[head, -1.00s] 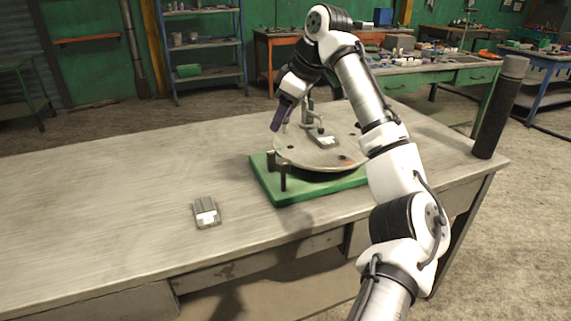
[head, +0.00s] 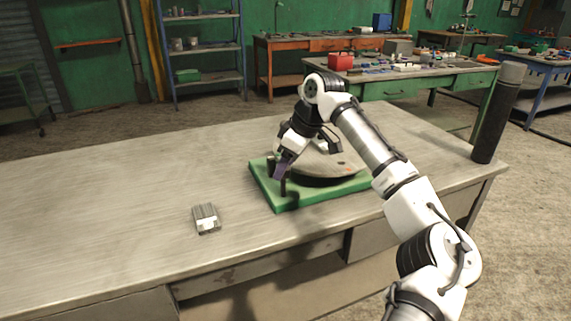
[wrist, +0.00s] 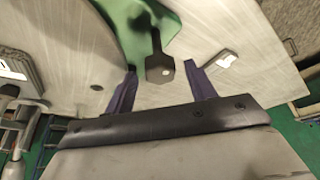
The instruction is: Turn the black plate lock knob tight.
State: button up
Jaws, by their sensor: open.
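The round grey plate (head: 335,165) sits on a green base (head: 300,201) near the middle right of the table. A black knob (wrist: 160,68) on a stem shows between my fingertips in the wrist view, with space on both sides. A second black post (wrist: 140,22) stands farther off there. In the head view a black post (head: 283,187) stands at the base's front left. My gripper (head: 280,171) is open, low over the base's left part; it also shows in the wrist view (wrist: 160,76). My arm hides part of the plate.
A small grey block (head: 206,219) with a white end lies on the table left of the base. A tall dark cylinder (head: 494,125) stands at the table's right corner. The table's left side is clear.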

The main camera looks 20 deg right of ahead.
jog(key=shift+a+f, duration=0.1)
jog(key=shift+f, duration=0.2)
jog(key=shift+c, duration=0.4)
jog(key=c, duration=0.9)
